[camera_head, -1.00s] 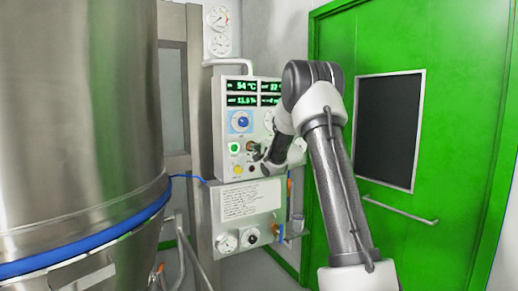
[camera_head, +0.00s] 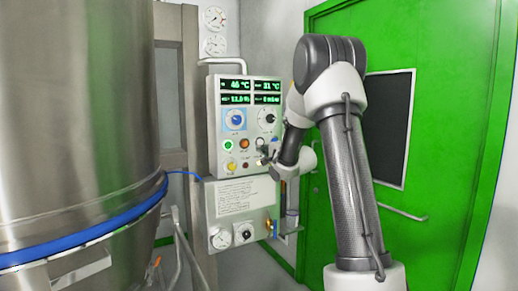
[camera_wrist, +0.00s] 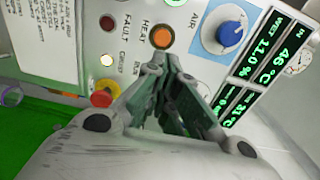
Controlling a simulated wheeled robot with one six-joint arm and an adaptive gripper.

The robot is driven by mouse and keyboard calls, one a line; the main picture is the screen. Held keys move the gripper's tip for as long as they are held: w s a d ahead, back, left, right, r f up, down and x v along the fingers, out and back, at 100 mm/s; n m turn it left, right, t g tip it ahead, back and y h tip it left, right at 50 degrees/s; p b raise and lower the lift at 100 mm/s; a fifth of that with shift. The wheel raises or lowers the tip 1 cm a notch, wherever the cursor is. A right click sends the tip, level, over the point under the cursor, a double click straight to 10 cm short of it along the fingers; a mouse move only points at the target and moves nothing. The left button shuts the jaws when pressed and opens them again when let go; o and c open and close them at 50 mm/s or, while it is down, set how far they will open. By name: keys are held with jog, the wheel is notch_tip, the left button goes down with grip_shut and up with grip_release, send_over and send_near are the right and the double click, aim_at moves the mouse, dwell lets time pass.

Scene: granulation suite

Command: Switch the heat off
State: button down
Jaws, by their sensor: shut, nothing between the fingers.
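The control panel (camera_head: 214,120) stands upright on a column left of my arm. Its HEAT button (camera_wrist: 162,37), round with an orange face in a dark ring, is near the top of the wrist view. In the head view it appears as a small orange-brown button (camera_head: 244,143) beside a lit green one. My gripper (camera_wrist: 172,68) is shut and empty, its fingertips just below the HEAT button in the wrist picture. In the head view my gripper (camera_head: 263,154) is at the panel's lower right. I cannot tell whether it touches the panel.
A blue AIR knob (camera_wrist: 231,34) is near the HEAT button. A red mushroom button (camera_wrist: 101,98) on a yellow base is left of my fingers. The display (camera_head: 233,85) reads 46 °C. A large steel vessel (camera_head: 75,120) is left; a green door (camera_head: 440,130) is right.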

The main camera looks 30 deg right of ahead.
jog(key=shift+s, duration=1.05)
